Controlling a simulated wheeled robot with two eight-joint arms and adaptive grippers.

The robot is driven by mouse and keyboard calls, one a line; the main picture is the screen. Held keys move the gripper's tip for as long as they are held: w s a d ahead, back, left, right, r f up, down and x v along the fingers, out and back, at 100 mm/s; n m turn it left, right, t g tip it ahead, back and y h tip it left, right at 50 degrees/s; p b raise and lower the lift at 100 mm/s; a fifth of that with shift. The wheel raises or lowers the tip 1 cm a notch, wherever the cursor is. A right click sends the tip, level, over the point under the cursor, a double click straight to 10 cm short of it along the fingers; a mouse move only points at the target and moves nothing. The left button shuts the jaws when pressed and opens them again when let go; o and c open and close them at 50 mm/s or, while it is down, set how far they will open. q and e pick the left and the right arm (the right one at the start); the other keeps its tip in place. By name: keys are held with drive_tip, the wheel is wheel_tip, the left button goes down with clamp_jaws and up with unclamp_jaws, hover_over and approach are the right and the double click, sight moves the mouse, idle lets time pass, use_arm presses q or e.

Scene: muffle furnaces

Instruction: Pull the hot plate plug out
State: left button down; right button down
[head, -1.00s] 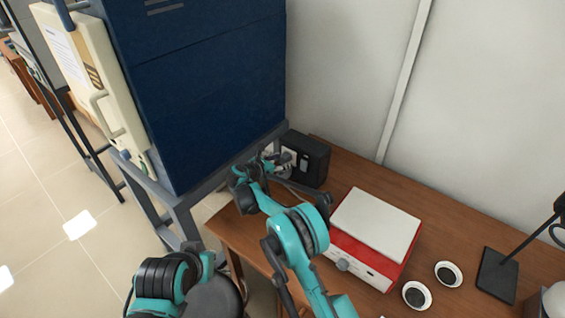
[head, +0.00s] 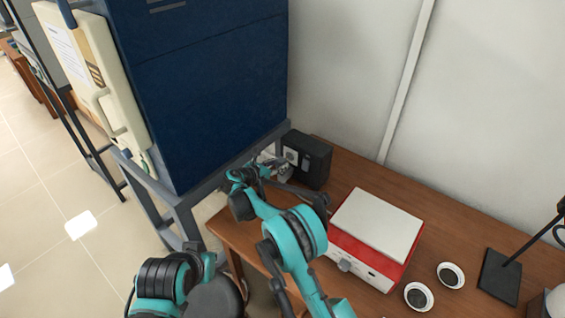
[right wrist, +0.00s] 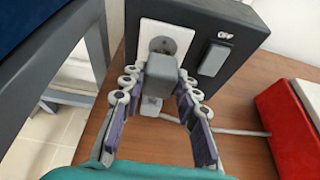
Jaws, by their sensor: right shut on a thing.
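The hot plate (head: 375,228), red with a pale flat top, stands on the wooden table. The dark socket box (head: 307,158) is at the table's far left corner; its white socket plate (right wrist: 147,35) and round outlet show in the right wrist view. My right gripper (right wrist: 162,88) is shut on the grey plug (right wrist: 161,76), in front of the outlet. The outlet's upper part shows above the plug; I cannot tell whether its pins are fully clear. In the head view the right gripper (head: 273,165) is beside the box, and the plug is mostly hidden. My left gripper is not in view.
A switch marked OFF (right wrist: 213,60) is right of the outlet. A grey cord (right wrist: 240,132) runs across the table towards the hot plate. A blue furnace (head: 210,90) on a grey stand is close on the left. Two small dishes (head: 419,296) (head: 450,275) lie at right.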

drive_tip(key=shift+f, duration=0.15)
drive_tip(key=c, duration=1.1)
unclamp_jaws()
drive_tip(key=shift+s+a, duration=0.1)
drive_tip(key=shift+a, duration=0.05)
drive_tip(key=v, duration=1.2)
drive_tip(key=shift+r, duration=0.25)
